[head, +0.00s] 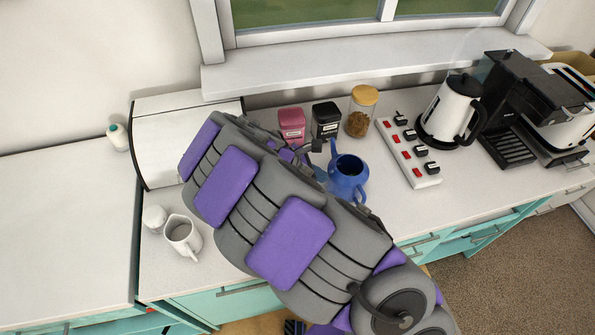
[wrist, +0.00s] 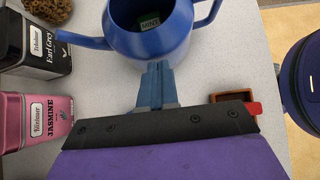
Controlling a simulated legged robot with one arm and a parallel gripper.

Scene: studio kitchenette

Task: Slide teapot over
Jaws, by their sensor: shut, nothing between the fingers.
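The blue teapot (head: 347,179) stands upright and without a lid on the counter, right of my arm. In the wrist view the teapot (wrist: 150,44) is at the top, with a green label reading MINT inside. My gripper (wrist: 157,70) is shut and empty, its fingertips right at the teapot's near side. I cannot tell whether they touch it. In the head view my arm hides most of the gripper.
A pink jasmine tin (head: 291,125), a black Earl Grey tin (head: 326,120) and a cork-lidded jar (head: 361,112) stand behind. A power strip (head: 408,153) and a kettle (head: 450,112) are to the right. A small brown box (wrist: 230,97) is right of my fingers.

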